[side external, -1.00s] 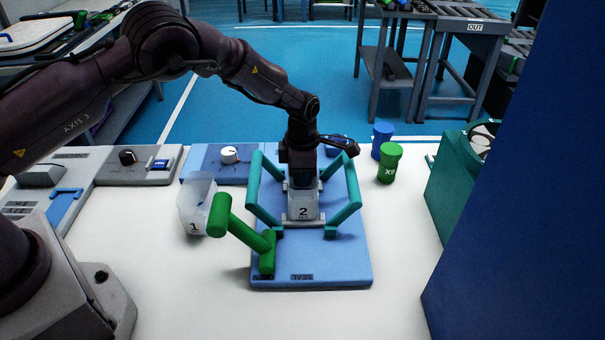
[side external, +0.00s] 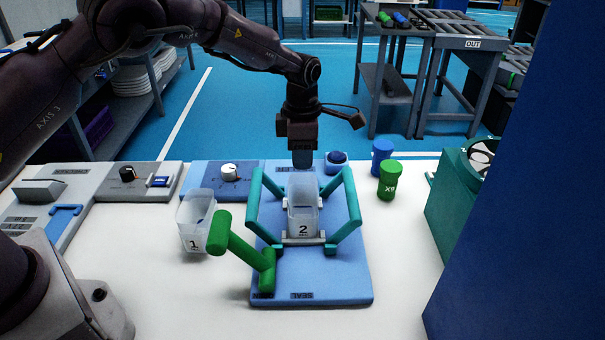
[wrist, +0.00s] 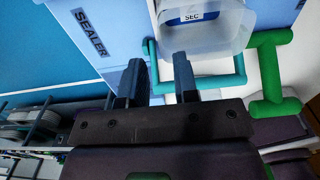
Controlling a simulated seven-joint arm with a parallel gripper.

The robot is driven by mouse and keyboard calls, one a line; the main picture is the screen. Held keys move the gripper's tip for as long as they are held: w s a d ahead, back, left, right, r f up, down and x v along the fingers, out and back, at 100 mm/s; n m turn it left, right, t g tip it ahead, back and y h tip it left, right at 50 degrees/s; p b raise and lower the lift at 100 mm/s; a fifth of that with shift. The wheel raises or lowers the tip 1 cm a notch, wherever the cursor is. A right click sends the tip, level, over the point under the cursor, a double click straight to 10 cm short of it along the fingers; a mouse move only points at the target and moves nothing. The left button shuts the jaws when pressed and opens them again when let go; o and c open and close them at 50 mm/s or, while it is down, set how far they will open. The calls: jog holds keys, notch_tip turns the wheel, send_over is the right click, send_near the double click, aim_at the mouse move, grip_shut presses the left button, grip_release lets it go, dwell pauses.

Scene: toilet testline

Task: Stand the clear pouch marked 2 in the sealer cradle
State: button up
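The clear pouch marked 2 (side external: 303,222) stands upright in the sealer cradle (side external: 288,241), between the teal arms of the blue sealer (side external: 335,282). Something bluish shows inside it. My gripper (side external: 303,165) is above and behind the pouch, apart from it. In the wrist view, my gripper (wrist: 160,72) has its two fingers apart with nothing between them. The pouch (wrist: 218,42) lies beyond the fingertips there, with a label reading SEC inside or on it. The sealer's name plate (wrist: 90,32) shows at upper left.
Another clear pouch marked 1 (side external: 194,222) stands left of the sealer, close to its green handle (side external: 240,250). A blue cup (side external: 382,157) and a green cup (side external: 390,181) stand right. A teal machine (side external: 465,195) and a blue panel (side external: 520,180) bound the right side.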

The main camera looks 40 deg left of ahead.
jog(key=s+a+r+m+t+h, duration=0.1)
jog(key=s+a+r+m, duration=0.1)
jog(key=s+r+m, duration=0.6)
jog(key=s+a+r+m+t, duration=0.15)
jog(key=s+r+m, duration=0.3)
jog(key=r, duration=0.65)
jog(key=s+a+r+m+t, duration=0.1)
jog(key=s+m, duration=0.6)
jog(key=s, duration=0.2)
jog(key=s+r+m+t+y, duration=0.1)
jog(key=s+m+t, duration=0.1)
jog(key=s+m, duration=0.5)
jog(key=s, duration=0.3)
jog(key=shift+s+a+r, duration=0.15)
jog(key=shift+a, duration=0.2)
jog(key=shift+m, duration=0.25)
